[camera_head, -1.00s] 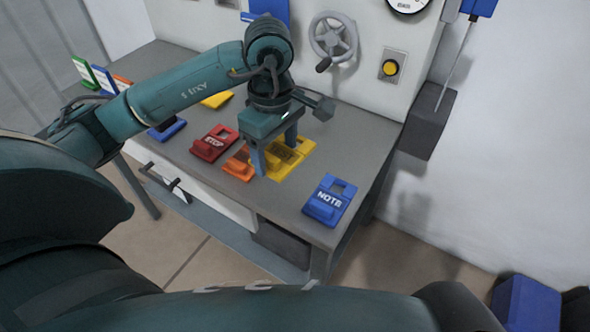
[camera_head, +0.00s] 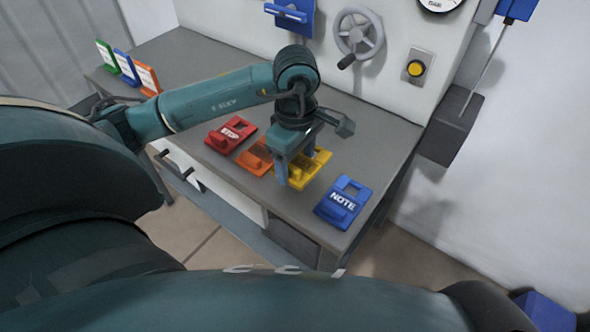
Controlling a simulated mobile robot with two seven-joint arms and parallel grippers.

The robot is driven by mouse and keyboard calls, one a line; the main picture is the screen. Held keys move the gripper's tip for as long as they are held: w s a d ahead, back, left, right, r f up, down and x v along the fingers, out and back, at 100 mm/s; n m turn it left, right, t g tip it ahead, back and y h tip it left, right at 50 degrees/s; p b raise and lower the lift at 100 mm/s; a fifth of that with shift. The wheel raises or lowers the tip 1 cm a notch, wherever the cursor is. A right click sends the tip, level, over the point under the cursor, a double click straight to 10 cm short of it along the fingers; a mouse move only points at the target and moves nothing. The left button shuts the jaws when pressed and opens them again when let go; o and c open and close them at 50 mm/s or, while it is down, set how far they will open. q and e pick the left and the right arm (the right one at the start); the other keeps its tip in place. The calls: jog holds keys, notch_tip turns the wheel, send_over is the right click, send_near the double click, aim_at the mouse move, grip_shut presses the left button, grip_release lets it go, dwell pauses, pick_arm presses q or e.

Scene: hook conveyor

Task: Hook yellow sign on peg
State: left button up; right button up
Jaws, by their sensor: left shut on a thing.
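The yellow sign (camera_head: 318,159) is at the workbench's right part, between an orange sign (camera_head: 255,157) and the blue NOTE sign (camera_head: 343,203). My left gripper (camera_head: 296,172) comes down on it from above and is shut on it, its fingers covering part of the sign. I cannot tell whether the sign touches the bench or is slightly raised. A blue wall piece with a bar (camera_head: 288,14) is at the top edge of the view; I cannot make out a peg clearly. My right gripper is not in view.
A red STOP sign (camera_head: 231,134) lies on the workbench (camera_head: 205,78). Several signs stand at its far left, including a green one (camera_head: 106,55). A grey handwheel (camera_head: 358,34) and a yellow button (camera_head: 416,68) are on the wall panel. Bare bench lies behind the gripper.

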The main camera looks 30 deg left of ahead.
aim_at(300, 165)
pick_arm(q)
jog(key=shift+f, duration=2)
jog(key=shift+f+b, duration=0.3)
jog(key=shift+b, duration=0.1)
jog(key=o, duration=1)
jog(key=shift+r, duration=0.1)
jog(key=shift+r+p, duration=0.15)
jog(key=shift+p, duration=0.5)
jog(key=r, duration=0.7)
jog(key=r+b, duration=0.1)
jog(key=r, duration=0.3)
jog(key=shift+w+d+r, duration=0.25)
jog(key=shift+w, duration=0.15)
jog(key=shift+r, duration=0.7)
